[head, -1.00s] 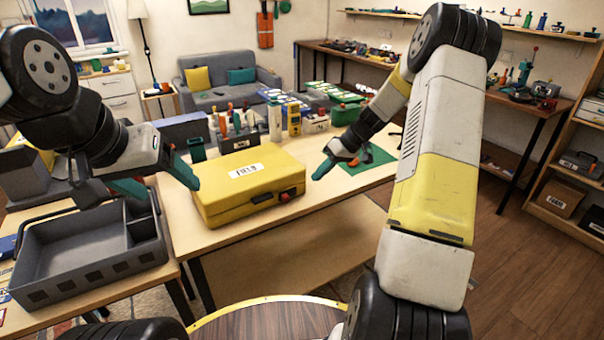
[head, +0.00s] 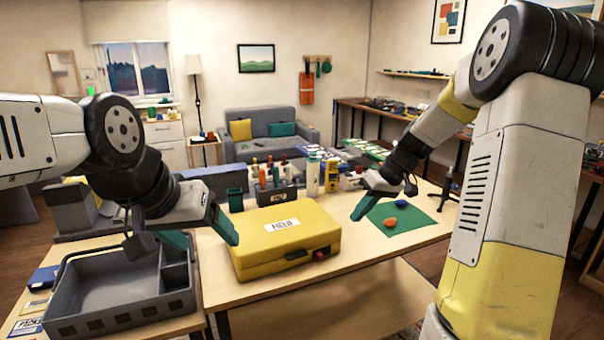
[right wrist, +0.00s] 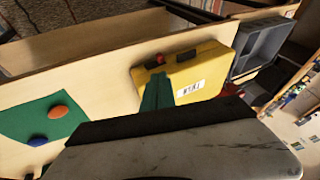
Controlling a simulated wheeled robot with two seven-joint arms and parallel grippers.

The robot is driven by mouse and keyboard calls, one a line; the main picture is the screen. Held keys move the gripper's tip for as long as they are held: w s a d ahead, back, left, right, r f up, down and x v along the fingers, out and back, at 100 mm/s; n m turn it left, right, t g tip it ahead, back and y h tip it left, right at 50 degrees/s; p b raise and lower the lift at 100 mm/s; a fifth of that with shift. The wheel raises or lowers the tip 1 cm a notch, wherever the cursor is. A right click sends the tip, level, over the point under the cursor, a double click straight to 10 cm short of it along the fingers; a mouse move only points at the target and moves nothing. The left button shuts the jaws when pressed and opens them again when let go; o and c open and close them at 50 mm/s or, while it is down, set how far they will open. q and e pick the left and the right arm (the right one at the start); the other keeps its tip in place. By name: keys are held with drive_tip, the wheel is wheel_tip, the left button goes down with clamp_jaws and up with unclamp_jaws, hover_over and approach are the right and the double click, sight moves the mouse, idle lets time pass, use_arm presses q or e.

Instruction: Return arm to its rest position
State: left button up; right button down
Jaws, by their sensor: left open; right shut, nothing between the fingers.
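My right arm reaches in from the right in the head view, and its gripper (head: 361,212) is shut and empty. It hangs in the air between the yellow case and the green mat. In the right wrist view its teal fingers (right wrist: 157,93) are together, overlapping the yellow case in the picture. My left gripper (head: 208,248) is open and empty, above the gap between the grey tray and the yellow case. The yellow case (head: 258,254) is closed on the table, with a white label; it also shows in the right wrist view (right wrist: 208,62).
A grey divided tray (head: 72,322) stands at the left. A green mat (head: 424,222) holds an orange piece (head: 390,222) and a blue piece (head: 403,204). Tool holders and bottles (head: 312,178) stand behind the case. Table in front of the mat is clear.

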drive_tip(key=s+a+r+m+t+h, duration=0.1)
drive_tip(key=s+r, duration=0.4)
drive_tip(key=s, duration=0.7)
drive_tip(key=s+a+r+m+t+h, duration=0.2)
drive_tip(key=s+r, duration=0.4)
drive_tip(key=s, duration=0.7)
drive_tip(key=shift+a+m+t, duration=0.5)
drive_tip(key=shift+a+m, duration=0.05)
drive_tip(key=shift+m, duration=0.25)
